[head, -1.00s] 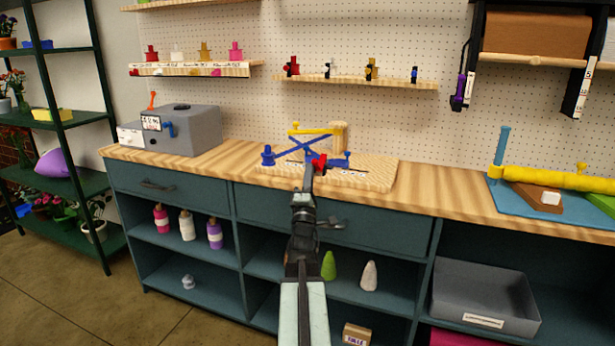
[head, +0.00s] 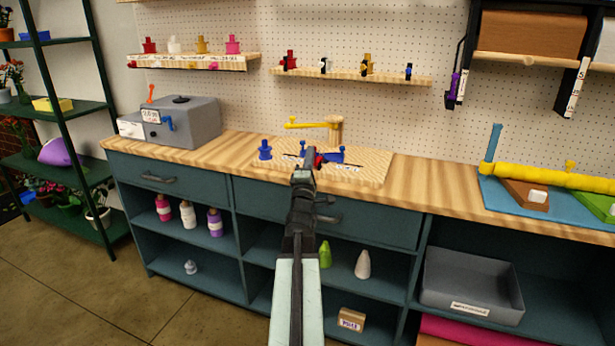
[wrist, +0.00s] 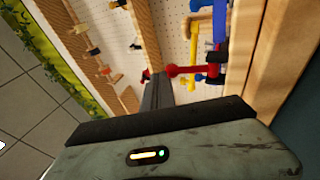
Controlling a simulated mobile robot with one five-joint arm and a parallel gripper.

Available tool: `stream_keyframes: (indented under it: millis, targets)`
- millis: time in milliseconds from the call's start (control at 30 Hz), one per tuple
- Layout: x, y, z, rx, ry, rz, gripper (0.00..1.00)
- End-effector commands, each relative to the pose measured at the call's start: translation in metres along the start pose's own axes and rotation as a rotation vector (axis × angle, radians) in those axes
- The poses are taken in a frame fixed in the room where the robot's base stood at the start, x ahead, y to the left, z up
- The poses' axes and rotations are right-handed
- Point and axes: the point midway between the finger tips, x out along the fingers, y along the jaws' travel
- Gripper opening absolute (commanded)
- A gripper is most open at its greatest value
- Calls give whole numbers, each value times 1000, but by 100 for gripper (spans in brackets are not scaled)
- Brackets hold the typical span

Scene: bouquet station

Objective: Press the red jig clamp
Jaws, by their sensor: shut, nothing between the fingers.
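The red jig clamp (head: 319,159) shows on the wooden jig board (head: 372,172), partly hidden behind my gripper. In the wrist view the red clamp (wrist: 184,70) is a red bar with a rounded end, just beside my fingertips. My gripper (head: 304,164) is shut and empty, at the front of the jig board. Its dark fingers (wrist: 157,90) also show in the wrist view. I cannot tell whether they touch the clamp. Blue jig parts (head: 334,155) stand right of the clamp, and a blue post (head: 265,150) stands on the left.
A yellow arm on a wooden post (head: 335,130) stands behind the jig. A grey box (head: 185,122) is on the counter at left. A yellow roll (head: 540,177) lies on a blue mat at right. The counter (head: 430,188) between jig and mat is clear.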

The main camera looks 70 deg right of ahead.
Motion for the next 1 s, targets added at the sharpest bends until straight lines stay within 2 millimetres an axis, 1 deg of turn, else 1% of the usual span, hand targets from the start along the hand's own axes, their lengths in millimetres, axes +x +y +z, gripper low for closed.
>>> stream_keyframes:
  millis: [200, 767, 867, 1000]
  targets:
    - [6, 0, 6, -4, -6, 0, 0]
    - [7, 0, 8, -5, -8, 0, 0]
    - [3, -1, 8, -4, -7, 0, 0]
    - [-15, -2, 4, -4, -6, 0, 0]
